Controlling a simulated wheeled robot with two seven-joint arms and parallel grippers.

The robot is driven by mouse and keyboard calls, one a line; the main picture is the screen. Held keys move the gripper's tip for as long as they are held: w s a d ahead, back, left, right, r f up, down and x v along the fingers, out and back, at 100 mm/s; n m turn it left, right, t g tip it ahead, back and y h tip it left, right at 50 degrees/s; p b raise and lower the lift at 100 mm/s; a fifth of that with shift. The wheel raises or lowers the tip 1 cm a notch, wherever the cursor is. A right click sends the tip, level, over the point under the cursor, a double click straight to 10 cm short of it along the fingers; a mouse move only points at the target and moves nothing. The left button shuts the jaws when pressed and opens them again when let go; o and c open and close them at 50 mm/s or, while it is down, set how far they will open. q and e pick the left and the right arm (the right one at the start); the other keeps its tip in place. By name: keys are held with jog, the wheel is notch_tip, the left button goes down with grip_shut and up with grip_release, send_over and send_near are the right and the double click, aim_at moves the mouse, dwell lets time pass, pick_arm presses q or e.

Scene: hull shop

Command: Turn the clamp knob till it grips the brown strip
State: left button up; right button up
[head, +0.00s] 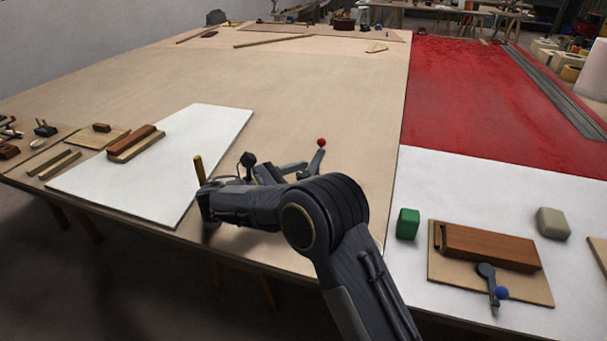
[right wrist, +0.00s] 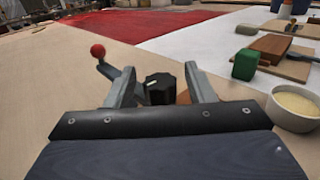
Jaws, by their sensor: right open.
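The clamp's black knob (right wrist: 160,88), with a white mark on its face, shows in the right wrist view between the two fingers of my right gripper (right wrist: 160,72). The gripper is open, with a gap on each side of the knob. A grey lever with a red ball (right wrist: 98,50) stands beyond the left finger; the ball also shows in the head view (head: 321,142). A small brown piece (right wrist: 183,97), perhaps the brown strip, shows beside the knob and is mostly hidden. In the head view my right arm hides most of the clamp. My left gripper is not in view.
A white bowl (right wrist: 294,108) stands to the right in the wrist view. A green block (head: 408,224) and a board with a brown block and blue-ball lever (head: 501,292) lie at right. A white sheet (head: 205,130) lies at left. The far table top is mostly clear.

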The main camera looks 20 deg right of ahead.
jog(key=p+v, duration=0.1)
jog(key=v, duration=0.6)
jog(key=shift+a, duration=0.35)
